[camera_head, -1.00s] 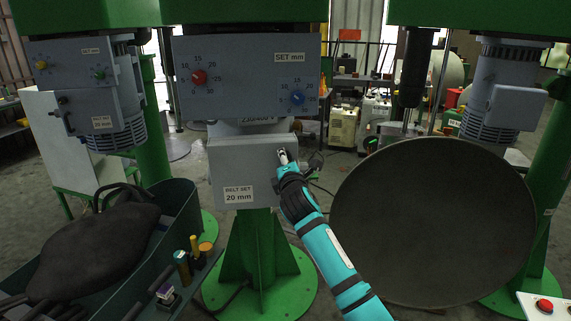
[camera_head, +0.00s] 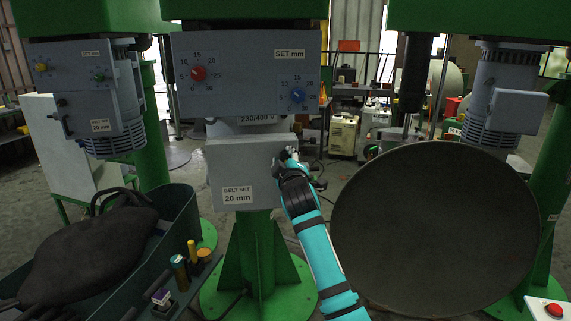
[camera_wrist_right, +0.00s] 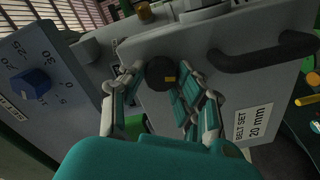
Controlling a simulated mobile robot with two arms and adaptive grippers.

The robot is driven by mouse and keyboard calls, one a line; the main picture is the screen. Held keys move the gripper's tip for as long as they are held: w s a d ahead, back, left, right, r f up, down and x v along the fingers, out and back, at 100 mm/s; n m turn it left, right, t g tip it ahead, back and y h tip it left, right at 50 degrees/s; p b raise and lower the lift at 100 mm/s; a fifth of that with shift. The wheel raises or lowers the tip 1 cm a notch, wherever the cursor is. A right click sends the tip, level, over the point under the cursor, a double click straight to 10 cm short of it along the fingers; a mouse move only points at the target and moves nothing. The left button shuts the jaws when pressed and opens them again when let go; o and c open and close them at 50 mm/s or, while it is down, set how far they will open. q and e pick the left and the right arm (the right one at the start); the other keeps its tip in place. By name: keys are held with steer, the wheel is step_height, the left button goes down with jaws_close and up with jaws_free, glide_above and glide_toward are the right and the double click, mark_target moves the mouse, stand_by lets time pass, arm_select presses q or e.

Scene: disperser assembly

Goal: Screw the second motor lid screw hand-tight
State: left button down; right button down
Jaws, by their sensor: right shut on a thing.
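The motor lid (camera_head: 230,175) is a grey plate labelled "BELT SET 20 mm", upright on the machine below the control panel. It also shows in the right wrist view (camera_wrist_right: 205,45). A dark round screw head (camera_wrist_right: 158,70) with a yellow mark sits near a corner of the lid. My right gripper (camera_head: 287,156) is at the lid's upper right corner in the head view. In the right wrist view its fingers (camera_wrist_right: 154,85) stand on both sides of the screw head, shut on it. In the head view the gripper hides the screw. My left gripper is not in view.
The control panel (camera_head: 245,72) with red and blue knobs is above the lid. A black handle (camera_wrist_right: 265,55) sticks out of the lid. A large dark disc (camera_head: 435,235) stands close right of my arm. A green bin (camera_head: 180,215) with a black bag is at left.

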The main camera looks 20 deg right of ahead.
steer(key=m+b, duration=0.1)
steer(key=m, duration=0.3)
steer(key=shift+f+m, duration=0.1)
steer(key=shift+m, duration=0.2)
steer(key=shift+m+b, duration=0.4)
steer(key=shift+m, duration=1.2)
steer(key=c, duration=1)
jaws_free()
steer(key=shift+d, duration=0.1)
steer(key=shift+o, duration=0.2)
steer(key=shift+s, duration=0.1)
steer(key=s+a, duration=0.2)
steer(key=s, duration=0.9)
steer(key=shift+s, duration=0.35)
